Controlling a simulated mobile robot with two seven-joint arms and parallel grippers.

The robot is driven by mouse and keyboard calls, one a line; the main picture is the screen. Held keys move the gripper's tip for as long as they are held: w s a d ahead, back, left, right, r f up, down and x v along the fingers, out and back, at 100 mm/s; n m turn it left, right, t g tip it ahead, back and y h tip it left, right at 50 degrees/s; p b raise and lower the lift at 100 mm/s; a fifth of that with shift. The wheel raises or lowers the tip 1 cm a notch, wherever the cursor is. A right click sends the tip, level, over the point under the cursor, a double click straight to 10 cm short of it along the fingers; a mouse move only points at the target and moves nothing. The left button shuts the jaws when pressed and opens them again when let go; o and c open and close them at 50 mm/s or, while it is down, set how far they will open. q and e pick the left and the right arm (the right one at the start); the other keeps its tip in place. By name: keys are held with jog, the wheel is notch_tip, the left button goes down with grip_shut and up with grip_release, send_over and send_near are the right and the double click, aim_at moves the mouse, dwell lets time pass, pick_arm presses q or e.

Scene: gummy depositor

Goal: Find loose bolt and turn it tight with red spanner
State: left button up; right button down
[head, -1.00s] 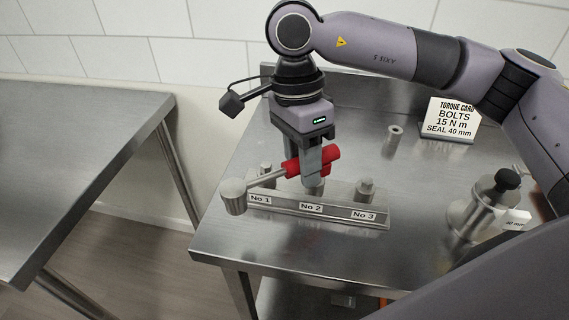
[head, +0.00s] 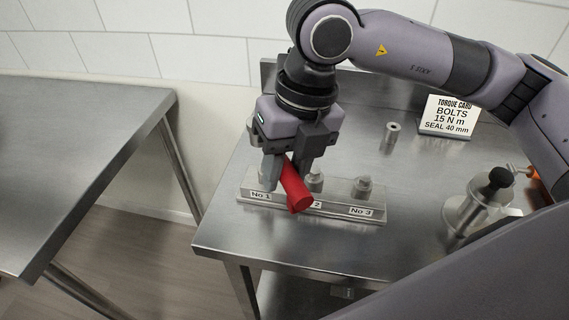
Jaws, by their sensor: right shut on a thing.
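My right gripper (head: 289,177) is over the bolt block and shut on the red spanner (head: 296,190). The red end tilts down towards the viewer, in front of the block; the spanner's steel part is hidden behind the gripper. The steel block (head: 335,209) carries three bolts labelled No 1, No 2 and No 3. Bolt No 2 (head: 316,182) and bolt No 3 (head: 363,186) stand upright. Bolt No 1 is mostly hidden by my gripper. I cannot tell which bolt is loose, or whether the spanner touches one. My left gripper is not in view.
The block is on a steel table (head: 240,234). A torque card (head: 449,116) reads bolts 15 N m, seal 40 mm. A small steel cylinder (head: 391,136) and a larger fitting with a black knob (head: 480,208) stand to the right. A second steel table (head: 75,150) is at left, across a gap.

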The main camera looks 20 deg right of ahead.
jog(key=shift+s+a+r+m, duration=0.1)
jog(key=shift+r+m, duration=0.05)
jog(key=shift+m, duration=0.45)
jog(key=shift+s+b, duration=0.1)
jog(key=shift+b, duration=0.35)
notch_tip(320, 180, down, 4)
jog(key=b, duration=0.5)
jog(key=shift+f, duration=0.25)
jog(key=shift+f+b, duration=1)
